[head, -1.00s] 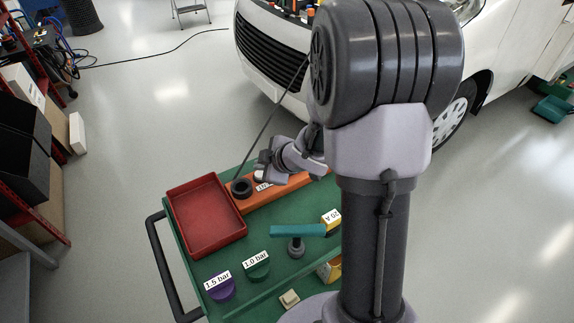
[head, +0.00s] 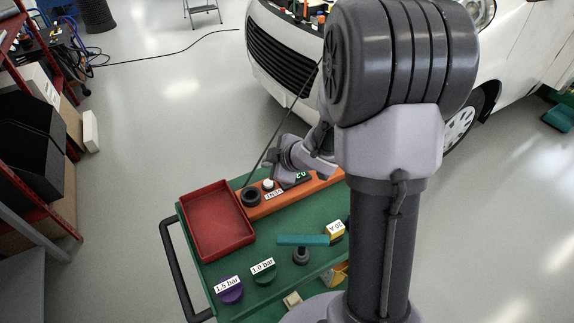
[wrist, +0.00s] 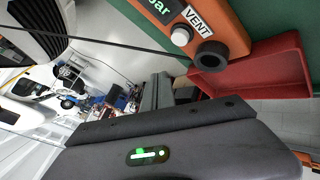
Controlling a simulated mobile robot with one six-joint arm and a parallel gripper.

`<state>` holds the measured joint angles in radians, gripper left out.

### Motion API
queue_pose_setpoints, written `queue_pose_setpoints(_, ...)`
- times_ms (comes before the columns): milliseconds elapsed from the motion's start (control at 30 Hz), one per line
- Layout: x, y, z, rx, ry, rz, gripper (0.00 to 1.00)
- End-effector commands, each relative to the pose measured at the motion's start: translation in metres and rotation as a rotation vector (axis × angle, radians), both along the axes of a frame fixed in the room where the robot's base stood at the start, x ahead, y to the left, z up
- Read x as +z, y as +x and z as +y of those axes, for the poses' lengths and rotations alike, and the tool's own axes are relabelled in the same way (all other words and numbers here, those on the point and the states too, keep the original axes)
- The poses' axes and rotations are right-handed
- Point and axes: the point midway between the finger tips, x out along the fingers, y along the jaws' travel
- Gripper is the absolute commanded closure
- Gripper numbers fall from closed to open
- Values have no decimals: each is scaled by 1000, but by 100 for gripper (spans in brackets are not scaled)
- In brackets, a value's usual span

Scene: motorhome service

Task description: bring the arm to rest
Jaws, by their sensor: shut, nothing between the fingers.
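My gripper (head: 272,164) is shut and empty. In the head view it hangs near the orange unit on the green trolley, in front of my thick arm column. In the wrist view its dark fingers (wrist: 158,92) are close together, with nothing between them. The orange unit (head: 322,184) has a display, a white button and a black ring beside a VENT label; in the wrist view the unit (wrist: 222,22) is at the upper right, apart from the fingers. My upper arm hides part of the trolley's right side.
The green trolley (head: 225,268) carries a red tray (head: 216,222), a purple 1.5 bar cap (head: 230,294), a green 1.0 bar cap (head: 264,277), a teal-handled tool (head: 302,241) and a yellow 20 A piece (head: 336,238). A white motorhome (head: 290,75) stands behind.

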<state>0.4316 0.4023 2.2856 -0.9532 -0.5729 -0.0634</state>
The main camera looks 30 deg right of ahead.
Motion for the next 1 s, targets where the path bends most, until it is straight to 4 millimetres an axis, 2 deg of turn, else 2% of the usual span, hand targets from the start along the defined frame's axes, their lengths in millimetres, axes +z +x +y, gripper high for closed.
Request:
queue_pose_setpoints(167, 7, 1, -2, -27, -5, -3, 100)
queue_pose_setpoints(267, 47, -5, -12, -206, -9, -12, 100)
queue_pose_setpoints(300, 72, -14, -14, -325, 10, -16, 100)
queue_pose_setpoints(367, 106, -42, -11, -521, 80, -9, 100)
queue_pose_setpoints(400, 123, -66, -3, -645, 154, 8, 100)
queue_pose_setpoints(467, 139, -108, 19, -804, 293, 56, 100)
queue_pose_setpoints(500, 146, -136, 38, -886, 396, 101, 100)
queue_pose_setpoints(600, 150, -193, 88, -1000, 617, 238, 100)
queue_pose_setpoints(700, 151, -230, 124, -1039, 755, 353, 100)
queue_pose_setpoints(800, 153, -249, 143, -1049, 822, 419, 100)
queue_pose_setpoints(1000, 153, -253, 148, -1053, 837, 438, 100)
